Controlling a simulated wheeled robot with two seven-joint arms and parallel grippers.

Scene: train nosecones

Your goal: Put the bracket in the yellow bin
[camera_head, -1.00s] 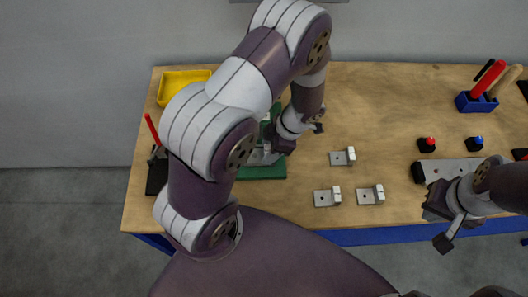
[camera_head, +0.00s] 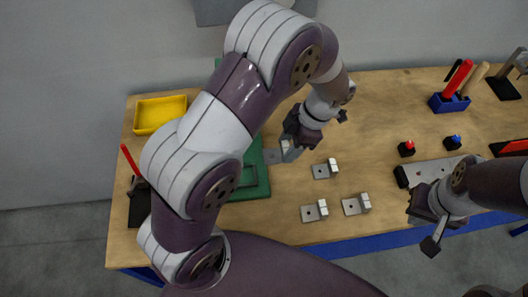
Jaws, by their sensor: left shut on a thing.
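The yellow bin (camera_head: 160,114) stands at the back left of the wooden table and looks empty. My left gripper (camera_head: 290,146) is shut on a grey metal bracket (camera_head: 275,156), held at the right edge of the green fixture (camera_head: 250,188). The fingers and arm hide part of this bracket, and I cannot tell its exact height. Three similar brackets lie on the table to the right: one nearer the gripper (camera_head: 325,170) and two by the front (camera_head: 314,211) (camera_head: 356,204). My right gripper (camera_head: 427,229) is open and empty at the front edge.
A red-handled tool on a black holder (camera_head: 139,205) stands at the left edge. A blue tool holder (camera_head: 449,103), a red button (camera_head: 407,148), a blue button (camera_head: 453,142) and a grey plate (camera_head: 436,169) are at the right. The back middle of the table is clear.

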